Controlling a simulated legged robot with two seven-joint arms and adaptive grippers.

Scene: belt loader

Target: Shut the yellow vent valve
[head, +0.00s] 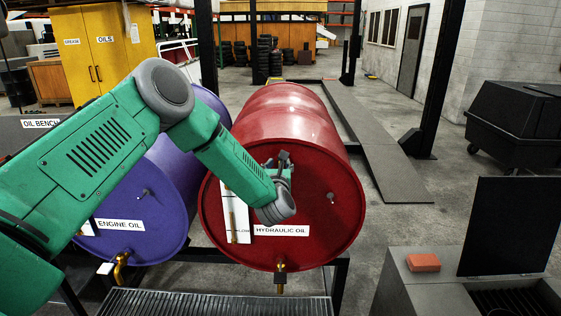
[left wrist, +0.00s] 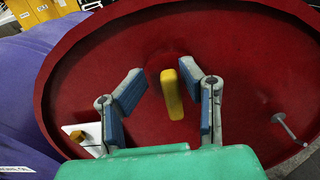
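The yellow vent valve handle (left wrist: 172,94) is on the red end face of the hydraulic oil drum (head: 330,215). In the left wrist view it is nearly upright, slightly tilted. My left gripper (left wrist: 170,88) is open, with one blue-padded finger on each side of the handle and a visible gap on both sides. In the head view my left gripper (head: 284,162) is in front of the upper middle of the drum's face, and the arm and gripper hide the handle there. My right gripper is in neither view.
The purple engine oil drum (head: 165,195) lies to the left. A brass tap (head: 280,278) sticks out under the red drum, above a grated tray (head: 215,303).

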